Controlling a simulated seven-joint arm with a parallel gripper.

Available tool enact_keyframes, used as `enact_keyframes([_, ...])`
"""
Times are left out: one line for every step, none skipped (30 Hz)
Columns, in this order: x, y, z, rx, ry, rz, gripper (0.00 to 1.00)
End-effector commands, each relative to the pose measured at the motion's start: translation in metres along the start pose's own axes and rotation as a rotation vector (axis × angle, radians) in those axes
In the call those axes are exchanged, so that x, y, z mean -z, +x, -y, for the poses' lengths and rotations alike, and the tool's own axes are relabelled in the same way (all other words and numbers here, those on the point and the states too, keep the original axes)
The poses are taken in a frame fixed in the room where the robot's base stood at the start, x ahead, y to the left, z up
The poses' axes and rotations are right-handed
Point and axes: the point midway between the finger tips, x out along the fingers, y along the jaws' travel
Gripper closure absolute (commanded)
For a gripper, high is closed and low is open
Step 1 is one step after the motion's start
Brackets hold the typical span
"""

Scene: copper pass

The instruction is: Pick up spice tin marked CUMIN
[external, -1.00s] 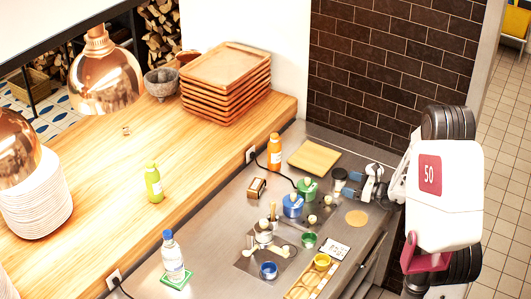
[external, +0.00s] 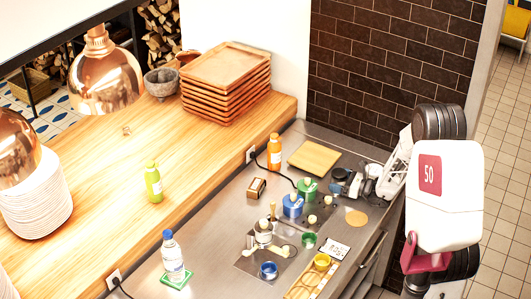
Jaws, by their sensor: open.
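My gripper (external: 345,184) is low over the steel counter at the right, with its blue-tipped fingers apart. It is beside a small dark round container (external: 340,173), and it partly covers it from this angle. I cannot tell whether the fingers touch the container or are on both sides of it. No lettering is readable at this size, so I cannot tell which item is marked CUMIN.
A blue container (external: 292,206) and a green one (external: 307,187) stand left of my gripper. A wooden board (external: 314,158) lies behind, and an orange bottle (external: 274,152) stands near the wall.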

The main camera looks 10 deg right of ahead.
Motion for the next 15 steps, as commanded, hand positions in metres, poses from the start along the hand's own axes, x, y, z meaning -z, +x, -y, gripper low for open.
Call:
enact_keyframes([0.0001,-0.0001,-0.0001,0.000,0.000,0.000,0.07])
enact_keyframes([0.0001,-0.0001,-0.0001,0.000,0.000,0.000,0.07])
enact_keyframes([0.0001,-0.0001,-0.0001,0.000,0.000,0.000,0.07])
enact_keyframes([0.0001,-0.0001,-0.0001,0.000,0.000,0.000,0.07])
enact_keyframes([0.0001,-0.0001,-0.0001,0.000,0.000,0.000,0.07])
enact_keyframes([0.0001,-0.0001,-0.0001,0.000,0.000,0.000,0.07])
enact_keyframes([0.0001,-0.0001,-0.0002,0.000,0.000,0.000,0.07])
enact_keyframes([0.0001,-0.0001,-0.0002,0.000,0.000,0.000,0.07])
enact_keyframes([0.0002,-0.0001,-0.0002,0.000,0.000,0.000,0.07])
enact_keyframes([0.0002,-0.0002,-0.0002,0.000,0.000,0.000,0.07])
enact_keyframes([0.0002,-0.0002,-0.0002,0.000,0.000,0.000,0.12])
enact_keyframes([0.0002,-0.0002,-0.0002,0.000,0.000,0.000,0.18])
enact_keyframes([0.0002,-0.0002,-0.0002,0.000,0.000,0.000,0.23])
enact_keyframes([0.0002,-0.0002,-0.0002,0.000,0.000,0.000,0.27])
enact_keyframes([0.0002,-0.0002,-0.0002,0.000,0.000,0.000,0.33])
